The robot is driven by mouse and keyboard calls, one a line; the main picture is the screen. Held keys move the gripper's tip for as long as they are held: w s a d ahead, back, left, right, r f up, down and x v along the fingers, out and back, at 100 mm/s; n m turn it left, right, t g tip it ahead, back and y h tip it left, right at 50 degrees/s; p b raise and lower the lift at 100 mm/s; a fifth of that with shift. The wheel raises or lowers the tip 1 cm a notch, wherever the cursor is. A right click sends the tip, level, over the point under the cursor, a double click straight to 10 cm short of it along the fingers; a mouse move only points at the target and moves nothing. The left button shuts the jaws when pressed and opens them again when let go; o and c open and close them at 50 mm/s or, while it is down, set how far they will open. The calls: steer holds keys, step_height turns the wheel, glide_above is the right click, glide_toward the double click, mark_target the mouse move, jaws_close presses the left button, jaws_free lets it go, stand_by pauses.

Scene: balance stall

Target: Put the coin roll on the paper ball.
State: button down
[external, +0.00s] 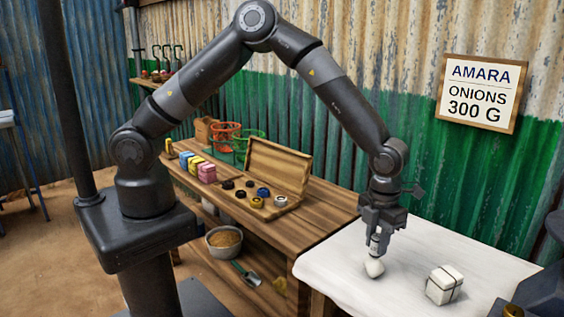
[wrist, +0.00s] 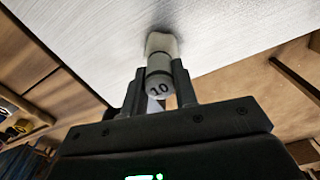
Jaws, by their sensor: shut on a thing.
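My gripper (external: 379,236) is shut on the coin roll (external: 375,247), a pale grey cylinder held upright above the white table. In the wrist view, the roll's end marked "10" (wrist: 158,88) shows between the two fingers of my gripper (wrist: 157,80). The paper ball (external: 373,269), a small crumpled white lump, sits on the table right under the roll. In the wrist view, the paper ball (wrist: 162,42) shows just past the roll's far end. The roll's lower end looks at or very near the ball's top; I cannot tell if they touch.
A white tied packet (external: 440,290) lies right of the ball on the white table (external: 328,257). A wooden bench (external: 322,221) at left holds an open wooden weight box (external: 280,166), coloured packets (external: 198,167) and baskets.

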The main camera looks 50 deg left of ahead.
steer(key=shift+f, duration=0.15)
steer(key=c, duration=1.1)
jaws_free()
steer(key=shift+c, duration=0.2)
